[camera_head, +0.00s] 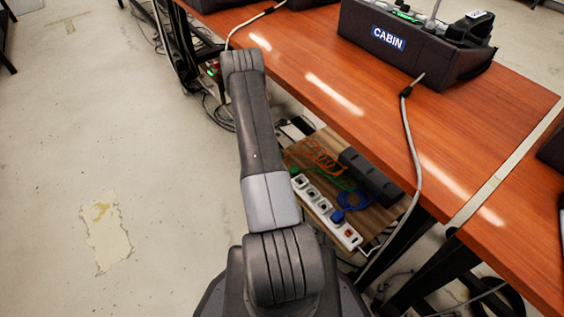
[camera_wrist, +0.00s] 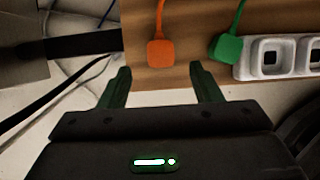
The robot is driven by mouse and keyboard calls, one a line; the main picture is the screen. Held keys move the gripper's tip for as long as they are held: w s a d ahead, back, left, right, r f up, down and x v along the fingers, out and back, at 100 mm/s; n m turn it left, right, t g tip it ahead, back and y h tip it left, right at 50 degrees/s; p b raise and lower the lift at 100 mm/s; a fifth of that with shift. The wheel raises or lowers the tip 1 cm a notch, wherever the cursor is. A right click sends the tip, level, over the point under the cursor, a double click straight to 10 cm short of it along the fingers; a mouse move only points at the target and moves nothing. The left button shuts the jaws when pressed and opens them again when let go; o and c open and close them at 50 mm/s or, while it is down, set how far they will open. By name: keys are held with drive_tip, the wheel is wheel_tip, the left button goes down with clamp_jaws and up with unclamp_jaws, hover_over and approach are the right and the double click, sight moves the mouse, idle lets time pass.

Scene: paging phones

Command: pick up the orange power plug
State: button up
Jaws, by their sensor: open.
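The orange power plug (camera_wrist: 161,53) lies on a wooden board, with its orange cord running up and away in the wrist view. My gripper (camera_wrist: 160,78) is open and empty, its two fingertips just short of the plug, which sits between them in the picture. A gap of pale floor and board edge shows between the fingers. In the head view my gripper is hidden, and the orange cord (camera_head: 312,152) shows coiled on the board under the table; the orange plug itself cannot be made out there.
A green plug (camera_wrist: 227,48) lies just right of the orange one, beside a white power strip (camera_wrist: 285,57). The strip (camera_head: 325,212), a blue cord (camera_head: 352,205) and a black box (camera_head: 371,177) rest on the board (camera_head: 385,212). The red-brown tabletop (camera_head: 330,70) overhangs. Loose cables lie left.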

drive_tip(key=b+x, duration=0.2)
drive_tip(key=x, duration=0.4)
drive_tip(key=shift+s, duration=0.1)
drive_tip(key=shift+r, duration=0.1)
drive_tip(key=c, duration=1.1)
